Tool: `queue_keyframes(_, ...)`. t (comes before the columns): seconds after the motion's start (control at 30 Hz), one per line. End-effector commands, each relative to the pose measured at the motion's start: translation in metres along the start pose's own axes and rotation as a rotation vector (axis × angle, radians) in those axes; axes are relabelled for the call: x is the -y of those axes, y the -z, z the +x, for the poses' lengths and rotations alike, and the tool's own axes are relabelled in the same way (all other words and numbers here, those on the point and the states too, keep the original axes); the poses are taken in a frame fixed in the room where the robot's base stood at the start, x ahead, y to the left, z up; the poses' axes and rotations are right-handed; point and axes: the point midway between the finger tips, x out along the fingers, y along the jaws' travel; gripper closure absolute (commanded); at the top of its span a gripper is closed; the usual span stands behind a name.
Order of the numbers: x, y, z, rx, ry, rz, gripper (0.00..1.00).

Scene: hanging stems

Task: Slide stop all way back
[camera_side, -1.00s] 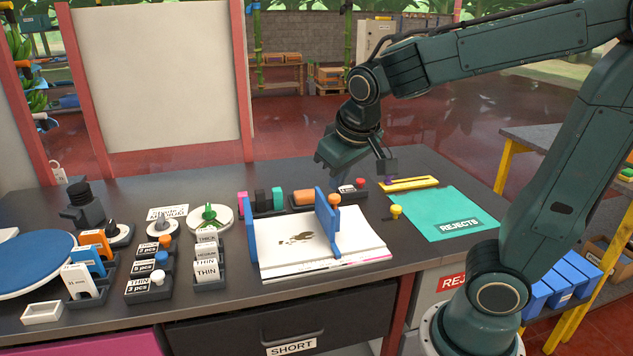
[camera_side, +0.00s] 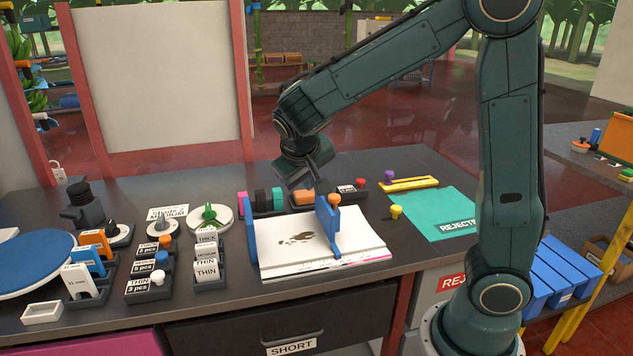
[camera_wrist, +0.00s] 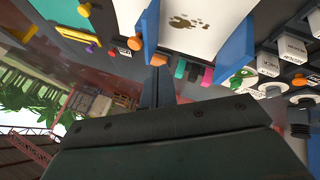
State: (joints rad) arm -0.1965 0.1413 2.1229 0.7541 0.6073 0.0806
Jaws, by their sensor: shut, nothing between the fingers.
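The stop is an upright blue plate (camera_side: 327,224) with an orange knob (camera_side: 334,199) on its right side. It stands across the right part of a white board (camera_side: 290,252). In the wrist view the blue plate (camera_wrist: 148,27) shows near my fingers, with an orange knob to its left. My gripper (camera_side: 321,187) is shut and empty. It hangs tilted just above and behind the stop's back end in the side view. I cannot tell whether its fingertips touch the plate.
A second blue plate (camera_side: 251,228) stands at the board's left edge. Behind the board lie an orange roll (camera_side: 303,197) and teal, dark and pink pieces. Right are a yellow knob (camera_side: 396,211), a yellow bar (camera_side: 408,184) and the teal rejects mat (camera_side: 440,212). Labelled holders crowd the left.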

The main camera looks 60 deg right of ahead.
Motion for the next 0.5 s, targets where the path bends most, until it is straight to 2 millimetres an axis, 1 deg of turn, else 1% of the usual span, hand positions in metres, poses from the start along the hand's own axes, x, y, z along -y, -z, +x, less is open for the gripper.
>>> queue_keyframes(0.17, -0.001, 0.0, 0.009, 0.002, -0.003, 0.0, 1.0)
queue_keyframes(0.27, -0.001, 0.0, 0.018, 0.003, -0.002, 0.0, 1.0)
queue_keyframes(0.5, -0.001, -0.001, 0.051, 0.006, -0.003, 0.0, 1.0)
